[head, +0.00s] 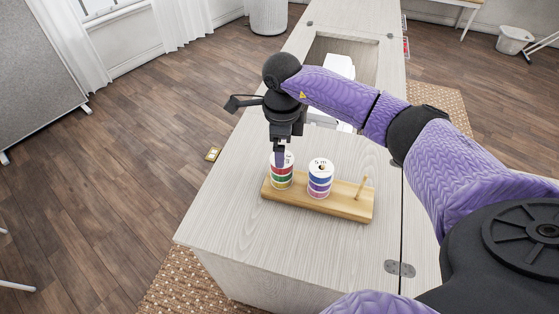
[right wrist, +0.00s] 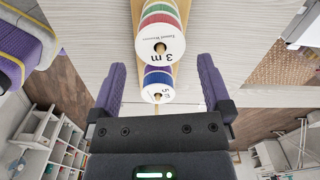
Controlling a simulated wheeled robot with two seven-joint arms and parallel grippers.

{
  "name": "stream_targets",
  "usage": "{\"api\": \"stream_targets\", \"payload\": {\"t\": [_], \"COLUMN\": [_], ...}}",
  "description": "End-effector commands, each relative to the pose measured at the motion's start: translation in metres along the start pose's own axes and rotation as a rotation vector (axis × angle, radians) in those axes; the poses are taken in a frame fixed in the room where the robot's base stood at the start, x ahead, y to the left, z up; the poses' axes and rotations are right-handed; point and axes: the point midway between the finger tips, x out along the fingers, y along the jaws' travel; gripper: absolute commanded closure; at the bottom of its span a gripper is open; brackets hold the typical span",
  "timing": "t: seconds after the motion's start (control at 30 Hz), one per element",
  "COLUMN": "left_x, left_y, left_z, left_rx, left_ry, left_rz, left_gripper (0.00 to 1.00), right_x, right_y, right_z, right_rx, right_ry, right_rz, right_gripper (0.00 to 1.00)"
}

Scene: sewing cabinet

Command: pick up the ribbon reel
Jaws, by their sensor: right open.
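The left reel (head: 281,180) has red and green bands; the right reel (head: 320,183) has purple and blue bands and is marked 5 m. My right gripper (head: 279,157) is open, its fingers pointing down at the top of the left reel and partly hiding it. In the right wrist view the reel marked 3 m (right wrist: 160,38) is beyond the open fingers (right wrist: 162,68), with the other reel (right wrist: 157,86) below it. My left gripper is out of view.
The pale cabinet top (head: 225,215) is clear left of the stand. A recess with a white machine (head: 340,68) lies behind the stand. A hinge (head: 400,268) sits at front right.

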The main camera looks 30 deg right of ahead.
Motion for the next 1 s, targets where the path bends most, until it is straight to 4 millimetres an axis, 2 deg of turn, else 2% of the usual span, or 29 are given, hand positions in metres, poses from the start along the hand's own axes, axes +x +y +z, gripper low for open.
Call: {"api": "stream_targets", "payload": {"t": [0.2,0.4,0.47,0.7,0.8,1.0], "left_x": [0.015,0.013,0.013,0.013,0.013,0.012], "left_y": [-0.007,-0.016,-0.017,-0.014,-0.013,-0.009], "left_z": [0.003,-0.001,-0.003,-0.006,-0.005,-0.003], "left_rx": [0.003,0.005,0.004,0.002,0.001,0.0], "left_ry": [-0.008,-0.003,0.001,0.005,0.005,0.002], "left_rz": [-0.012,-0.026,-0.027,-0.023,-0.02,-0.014], "left_gripper": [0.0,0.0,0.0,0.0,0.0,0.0], "right_x": [0.043,0.044,0.043,0.043,0.043,0.041], "right_y": [0.0,0.0,0.0,0.0,0.0,0.0], "right_z": [0.0,0.0,0.0,0.0,0.0,0.0], "right_rx": [0.0,-0.001,-0.001,-0.001,-0.001,-0.001], "right_ry": [0.0,-0.003,-0.003,-0.003,-0.004,-0.004], "right_rz": [0.004,0.001,0.001,0.001,0.001,0.001], "right_gripper": [0.0,0.0,0.11,0.61,0.79,0.79]}}
